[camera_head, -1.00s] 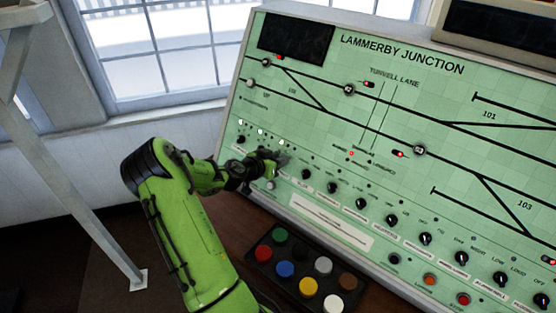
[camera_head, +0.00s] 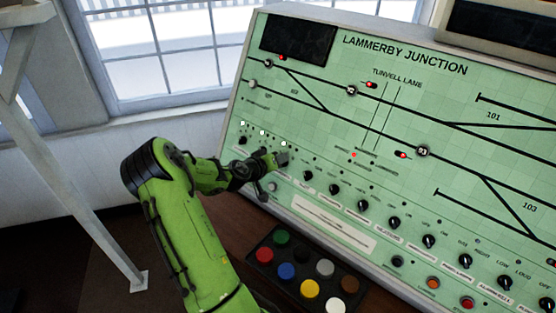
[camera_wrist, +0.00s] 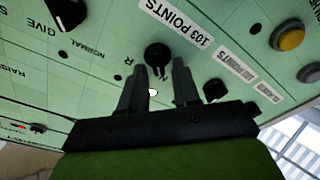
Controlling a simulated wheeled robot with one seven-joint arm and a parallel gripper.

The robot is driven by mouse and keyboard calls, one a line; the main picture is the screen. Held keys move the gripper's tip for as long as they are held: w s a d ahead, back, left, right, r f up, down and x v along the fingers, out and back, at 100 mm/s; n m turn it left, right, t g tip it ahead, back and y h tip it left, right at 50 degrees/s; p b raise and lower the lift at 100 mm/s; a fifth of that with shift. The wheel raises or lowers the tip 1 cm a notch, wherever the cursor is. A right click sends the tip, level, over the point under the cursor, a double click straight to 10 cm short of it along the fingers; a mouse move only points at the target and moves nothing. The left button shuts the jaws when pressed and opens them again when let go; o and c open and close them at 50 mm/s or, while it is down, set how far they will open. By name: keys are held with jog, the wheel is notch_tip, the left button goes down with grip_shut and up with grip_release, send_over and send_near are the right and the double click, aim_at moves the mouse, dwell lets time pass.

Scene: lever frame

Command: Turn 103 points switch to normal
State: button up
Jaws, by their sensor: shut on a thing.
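The 103 points switch (camera_wrist: 157,54) is a round black knob on the green panel, with a "103 POINTS" label beside it in the wrist view. My gripper (camera_wrist: 158,68) has its two dark fingers on either side of the knob, shut on it. Which way the knob points is hard to tell. A "NORMAL" marking (camera_wrist: 88,49) shows to the left of the knob, and a lit white lamp (camera_wrist: 152,92) shows between the fingers. In the head view my gripper (camera_head: 283,159) is at the panel's lower left, hiding the switch there.
The sloping panel (camera_head: 330,130) carries a row of other black knobs, including one just right of my gripper (camera_head: 308,175). A black box of coloured buttons (camera_head: 262,277) sits on the desk below. A window and a slanted white post are at left.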

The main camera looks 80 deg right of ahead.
jog(key=shift+n, duration=0.3)
jog(key=o, duration=0.7)
jog(key=v, duration=1.6)
jog(key=shift+p, duration=0.3)
jog(key=shift+f, duration=0.1)
